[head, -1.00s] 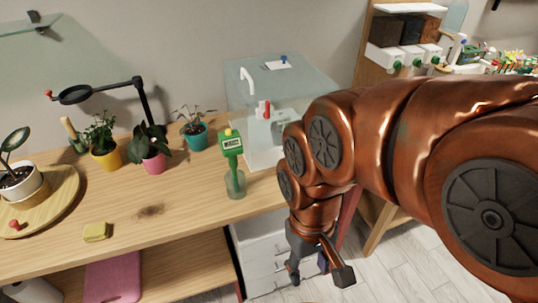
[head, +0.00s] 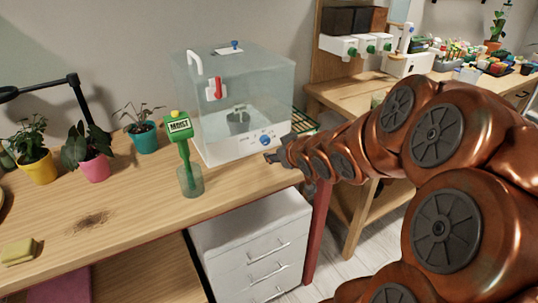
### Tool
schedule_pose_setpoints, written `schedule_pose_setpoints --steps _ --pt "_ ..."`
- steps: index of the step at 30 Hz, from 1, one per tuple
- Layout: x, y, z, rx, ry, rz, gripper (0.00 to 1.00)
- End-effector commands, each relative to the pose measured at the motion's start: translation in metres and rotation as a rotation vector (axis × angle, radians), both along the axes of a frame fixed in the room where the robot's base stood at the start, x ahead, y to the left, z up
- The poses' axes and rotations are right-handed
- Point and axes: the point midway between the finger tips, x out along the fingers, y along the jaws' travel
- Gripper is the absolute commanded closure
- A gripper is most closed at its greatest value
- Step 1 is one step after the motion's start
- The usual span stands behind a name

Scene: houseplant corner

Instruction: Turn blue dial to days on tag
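The blue dial (head: 266,140) is on the white front base of a clear-walled box (head: 240,90), with small markings around it too small to read. My gripper (head: 276,157) is at the box's lower right front corner, just below and right of the dial. It looks small and partly hidden by my arm, so I cannot tell if its fingers are open or touching anything. A small white card (head: 228,51) lies on the box's lid beside a blue knob (head: 235,43). I cannot read any days on a tag.
Potted plants, including a teal pot (head: 144,138), stand farther left. A white drawer unit (head: 255,245) is below the table edge. Bare wood lies before the glass.

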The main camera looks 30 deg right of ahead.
Motion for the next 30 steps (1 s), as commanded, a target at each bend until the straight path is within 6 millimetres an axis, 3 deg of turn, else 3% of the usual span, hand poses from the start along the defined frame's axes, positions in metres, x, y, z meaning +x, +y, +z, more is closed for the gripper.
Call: schedule_pose_setpoints --steps 1,9,30 --pt "0.003 -0.006 -0.008 0.004 -0.04 0.006 0.45" --pt "0.015 -0.015 0.004 0.005 -0.176 0.048 0.45" --pt "0.054 -0.019 -0.009 0.007 -0.176 0.053 0.45"
